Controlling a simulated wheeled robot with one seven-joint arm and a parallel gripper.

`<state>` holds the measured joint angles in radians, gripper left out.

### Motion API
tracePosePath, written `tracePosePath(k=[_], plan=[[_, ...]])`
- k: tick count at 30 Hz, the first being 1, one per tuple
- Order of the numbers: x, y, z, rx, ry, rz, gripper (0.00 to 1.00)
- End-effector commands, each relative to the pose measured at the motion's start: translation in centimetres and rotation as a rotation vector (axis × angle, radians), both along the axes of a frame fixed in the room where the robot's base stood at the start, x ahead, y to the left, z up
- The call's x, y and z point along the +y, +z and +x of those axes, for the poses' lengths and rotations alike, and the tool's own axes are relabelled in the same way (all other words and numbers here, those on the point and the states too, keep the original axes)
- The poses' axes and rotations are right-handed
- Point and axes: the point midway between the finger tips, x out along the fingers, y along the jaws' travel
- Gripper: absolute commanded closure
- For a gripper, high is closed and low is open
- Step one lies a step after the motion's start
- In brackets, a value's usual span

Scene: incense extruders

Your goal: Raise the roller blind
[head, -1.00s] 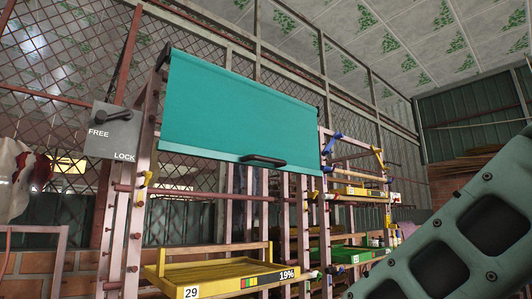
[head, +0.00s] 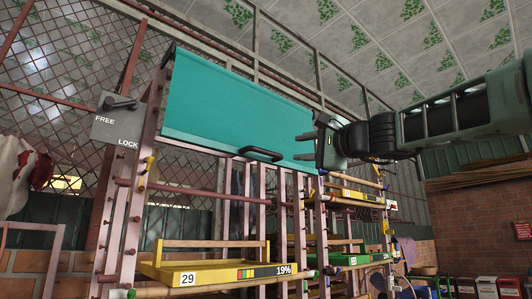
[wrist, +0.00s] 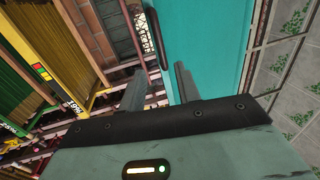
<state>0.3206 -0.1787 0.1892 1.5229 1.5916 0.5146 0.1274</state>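The teal roller blind (head: 235,105) hangs partly down on the upper front of a pink metal rack. Its black handle (head: 262,154) sits at the middle of the bottom bar. A grey plate with a black lever (head: 120,104) is at the rack's upper left, marked FREE and LOCK; the lever lies near FREE. My gripper (head: 308,148) is at the right end of the blind, fingers pointing left. In the wrist view the two fingers (wrist: 158,88) are apart with nothing between them. The blind (wrist: 205,45) and its handle (wrist: 152,35) lie ahead of them.
A yellow tray (head: 215,275) marked 29 and 19% sits low on the rack. More trays, one green (head: 350,259), are on the rack further right. A mesh fence (head: 60,60) stands behind. Several boxes (head: 465,287) stand at lower right.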

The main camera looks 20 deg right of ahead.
Motion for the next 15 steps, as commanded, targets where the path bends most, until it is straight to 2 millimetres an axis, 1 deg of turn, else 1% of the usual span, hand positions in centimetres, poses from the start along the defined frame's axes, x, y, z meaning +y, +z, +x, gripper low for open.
tracePosePath(k=[1, 3, 15], plan=[[0.4, 0.5, 1.1, 0.002, 0.001, 0.000, 0.67], [1.0, 0.8, 2.5, 0.003, 0.002, 0.000, 0.67], [4.2, 2.3, 9.8, 0.003, 0.004, 0.000, 0.67]])
